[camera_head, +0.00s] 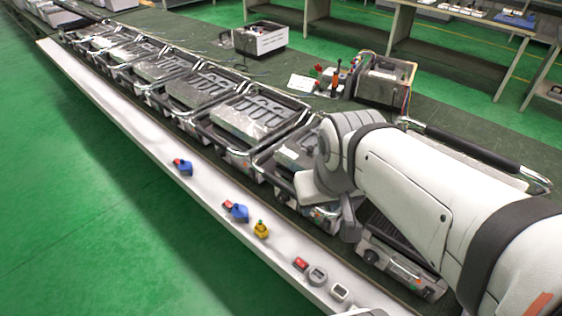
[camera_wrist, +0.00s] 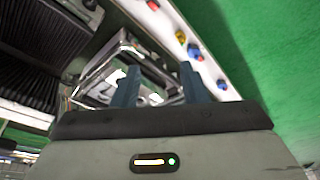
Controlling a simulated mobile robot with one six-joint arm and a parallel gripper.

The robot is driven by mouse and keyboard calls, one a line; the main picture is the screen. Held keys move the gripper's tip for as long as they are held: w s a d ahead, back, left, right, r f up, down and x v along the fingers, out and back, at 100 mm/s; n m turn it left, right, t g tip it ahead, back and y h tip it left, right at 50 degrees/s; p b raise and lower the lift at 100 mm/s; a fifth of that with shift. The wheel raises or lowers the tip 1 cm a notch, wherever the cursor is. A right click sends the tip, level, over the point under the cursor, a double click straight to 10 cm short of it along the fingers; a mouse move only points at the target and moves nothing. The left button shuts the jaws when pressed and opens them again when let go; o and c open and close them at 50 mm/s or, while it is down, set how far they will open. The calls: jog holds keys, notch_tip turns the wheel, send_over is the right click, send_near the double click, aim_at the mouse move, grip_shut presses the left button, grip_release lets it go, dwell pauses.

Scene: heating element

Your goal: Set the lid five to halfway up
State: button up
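A row of heating units with chrome-framed lids runs along the bench. One unit (camera_head: 255,118) shows its glossy top in the head view, and the neighbouring unit (camera_head: 290,155) is partly hidden by my arm. No numbers are readable, so I cannot tell which lid is five. My gripper (camera_wrist: 160,88) is open and empty in the wrist view, its two dark fingers pointing at a chrome-framed unit (camera_wrist: 122,58). I cannot tell whether they touch it. The nearest unit (camera_head: 400,262), with a dark ribbed plate, sits below my arm, its raised black handle (camera_head: 470,148) behind.
A white ledge (camera_head: 130,125) runs along the units' front, carrying a blue-red part (camera_head: 183,167), a yellow part (camera_head: 261,229) and several small items. A control box (camera_head: 385,80) and a white box (camera_head: 260,38) stand behind. Green floor (camera_head: 80,210) is clear at left.

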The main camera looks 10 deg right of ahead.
jog(key=shift+o, duration=0.8)
jog(key=shift+w+f, duration=0.1)
jog(key=shift+w, duration=0.1)
jog(key=w, duration=0.1)
jog(key=w+d, duration=0.1)
jog(key=w+f+n+b, duration=0.1)
jog(key=shift+w+d+f, duration=0.1)
jog(key=shift+d, duration=0.25)
jog(key=w+a+f+n+g+h+b, duration=0.15)
jog(key=w+f+n+b, duration=0.4)
jog(key=w+f, duration=1.45)
jog(key=shift+n+g, duration=0.25)
jog(key=shift+n, duration=0.2)
jog(key=w+f, duration=0.1)
jog(key=d+f, duration=0.1)
jog(key=f, duration=0.1)
jog(key=w+f+p, duration=0.1)
jog(key=f, duration=0.1)
jog(key=shift+w+d+f, duration=0.1)
jog(key=shift+w+d, duration=0.2)
